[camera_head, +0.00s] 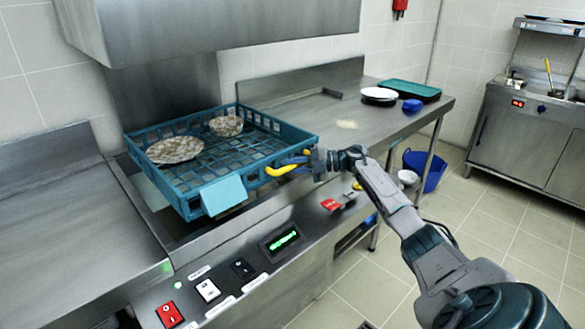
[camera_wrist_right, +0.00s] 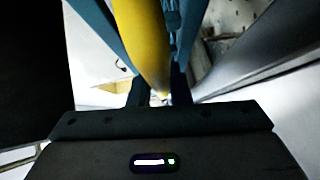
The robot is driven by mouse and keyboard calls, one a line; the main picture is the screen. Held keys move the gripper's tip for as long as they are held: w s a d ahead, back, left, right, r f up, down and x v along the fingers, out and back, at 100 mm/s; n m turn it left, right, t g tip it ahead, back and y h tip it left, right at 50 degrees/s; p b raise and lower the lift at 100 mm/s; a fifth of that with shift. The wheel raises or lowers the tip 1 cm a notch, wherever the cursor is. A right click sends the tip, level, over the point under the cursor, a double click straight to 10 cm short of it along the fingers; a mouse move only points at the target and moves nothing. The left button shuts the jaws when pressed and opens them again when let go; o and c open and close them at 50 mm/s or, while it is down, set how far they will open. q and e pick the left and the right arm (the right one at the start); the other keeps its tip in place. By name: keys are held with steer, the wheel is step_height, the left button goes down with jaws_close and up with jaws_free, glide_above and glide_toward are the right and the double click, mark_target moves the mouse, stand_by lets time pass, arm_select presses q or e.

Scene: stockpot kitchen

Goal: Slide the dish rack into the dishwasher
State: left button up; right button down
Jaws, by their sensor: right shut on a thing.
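The teal dish rack (camera_head: 200,193) sits at the dishwasher (camera_head: 140,195), below its raised steel hood (camera_head: 210,30). A patterned plate (camera_head: 175,149) and a patterned bowl (camera_head: 226,126) lie in the rack, and a light-blue cloth-like piece (camera_head: 223,194) hangs on its front side. My right gripper (camera_head: 308,161) is at the rack's right front corner, shut on its yellow handle (camera_head: 282,170). The handle runs between the fingers in the right wrist view (camera_wrist_right: 146,40). Whether the rack is fully seated is unclear. My left gripper is not in view.
A steel counter (camera_head: 300,105) extends right, with white plates (camera_head: 379,95), a green tray (camera_head: 410,89) and a blue item (camera_head: 412,105). The control panel (camera_head: 240,265) is in front. A blue bucket (camera_head: 428,170) stands on the floor under the counter.

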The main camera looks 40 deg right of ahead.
steer(key=c, duration=1.3)
jaws_free()
steer(key=shift+c, duration=0.2)
